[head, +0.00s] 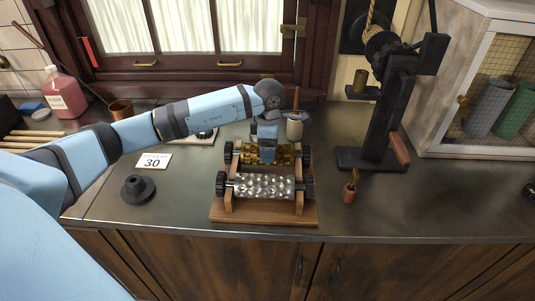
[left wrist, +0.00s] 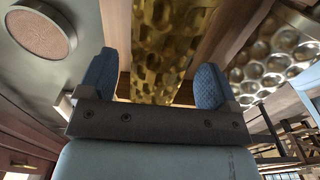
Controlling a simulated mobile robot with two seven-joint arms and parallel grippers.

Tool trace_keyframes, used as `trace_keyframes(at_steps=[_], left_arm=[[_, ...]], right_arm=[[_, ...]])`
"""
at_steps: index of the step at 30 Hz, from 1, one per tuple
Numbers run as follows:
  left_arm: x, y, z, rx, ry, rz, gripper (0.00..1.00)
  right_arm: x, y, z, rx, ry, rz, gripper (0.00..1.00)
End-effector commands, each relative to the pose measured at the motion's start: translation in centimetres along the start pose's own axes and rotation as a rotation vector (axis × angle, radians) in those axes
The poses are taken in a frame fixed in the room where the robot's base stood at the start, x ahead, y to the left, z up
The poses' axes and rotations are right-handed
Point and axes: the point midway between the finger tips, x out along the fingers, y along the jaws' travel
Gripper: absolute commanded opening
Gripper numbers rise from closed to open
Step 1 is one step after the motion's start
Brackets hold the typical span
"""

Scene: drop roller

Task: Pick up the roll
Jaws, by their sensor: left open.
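Two textured rollers lie across a wooden stand (head: 220,213) on the counter. The gold roller (head: 286,154) is at the back and the silver roller (head: 264,187) is at the front, with black end wheels. My left gripper (head: 266,155) is over the middle of the gold roller and hides part of it. In the left wrist view, my open left gripper (left wrist: 155,82) has its two blue fingers apart, with the gold roller (left wrist: 158,45) showing between them. Whether the fingers touch it I cannot tell. The silver roller (left wrist: 275,55) shows at the right there. My right gripper is in neither view.
A dark weight (head: 138,188) and a "30" card (head: 153,161) lie left. A pale cup (head: 295,130) is behind.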

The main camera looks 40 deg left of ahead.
Motion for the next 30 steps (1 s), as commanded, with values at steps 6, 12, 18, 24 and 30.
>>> trace_keyframes(at_steps=[6,12,18,24,30], left_arm=[[3.4,-0.2,-0.3,0.000,0.001,-0.003,0.84],[4.2,-0.2,-0.3,0.001,-0.001,-0.001,0.84],[4.2,-0.2,-0.3,0.000,0.000,-0.001,0.61],[4.2,-0.2,-0.3,0.000,0.000,-0.001,0.15],[3.9,-0.1,-0.2,0.000,-0.003,0.002,0.00]], right_arm=[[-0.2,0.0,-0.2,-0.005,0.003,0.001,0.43],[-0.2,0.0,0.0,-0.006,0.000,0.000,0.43],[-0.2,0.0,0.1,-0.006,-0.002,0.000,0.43],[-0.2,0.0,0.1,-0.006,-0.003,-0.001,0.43],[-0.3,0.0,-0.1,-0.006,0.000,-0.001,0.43]])
